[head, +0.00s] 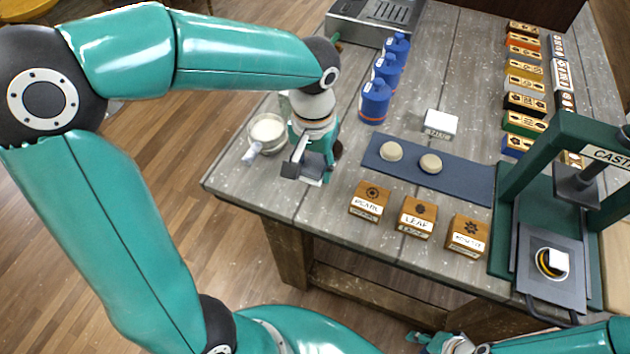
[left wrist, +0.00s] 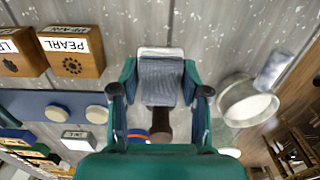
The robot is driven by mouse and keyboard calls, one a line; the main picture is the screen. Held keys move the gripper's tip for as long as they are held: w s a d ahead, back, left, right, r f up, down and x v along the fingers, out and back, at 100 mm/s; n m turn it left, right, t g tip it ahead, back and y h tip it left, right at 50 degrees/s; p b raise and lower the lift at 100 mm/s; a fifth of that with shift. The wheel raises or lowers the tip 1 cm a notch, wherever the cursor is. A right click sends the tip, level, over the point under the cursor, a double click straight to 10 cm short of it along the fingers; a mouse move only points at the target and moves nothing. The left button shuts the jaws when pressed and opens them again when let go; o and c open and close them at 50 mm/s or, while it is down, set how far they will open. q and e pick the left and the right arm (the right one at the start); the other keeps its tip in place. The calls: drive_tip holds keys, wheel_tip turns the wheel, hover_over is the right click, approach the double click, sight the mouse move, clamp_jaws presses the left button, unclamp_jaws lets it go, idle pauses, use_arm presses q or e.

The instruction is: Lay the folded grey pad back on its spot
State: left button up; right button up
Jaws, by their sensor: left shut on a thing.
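My left gripper (head: 308,166) is over the near left part of the table, fingers pointing down. In the left wrist view its two fingers (left wrist: 160,92) close from both sides on the folded grey pad (left wrist: 160,78), a ribbed grey block. A pale strip (left wrist: 161,51) shows at the pad's far edge; I cannot tell whether it belongs to the pad. Whether the pad touches the tabletop is unclear. No marked spot for it is clear. My right gripper (head: 428,342) is at the bottom edge of the head view, partly cut off, its jaws unclear.
A white-filled pot (head: 268,130) stands left of my left gripper; a brown upright piece (left wrist: 160,122) is close by. Blue bottles (head: 374,101) stand behind. A dark mat (head: 462,178) with two beige discs and wooden stamps (head: 417,217) lie right. A green press (head: 509,190) stands far right.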

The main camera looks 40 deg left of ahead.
sight(314, 191)
use_arm(q)
drive_tip(key=shift+f, duration=2.85)
drive_tip(key=shift+f, duration=0.25)
drive_tip(key=o, duration=1)
drive_tip(key=shift+r, duration=0.1)
drive_tip(key=shift+r, duration=0.1)
wheel_tip(314, 191, up, 12)
drive_tip(key=shift+r, duration=0.1)
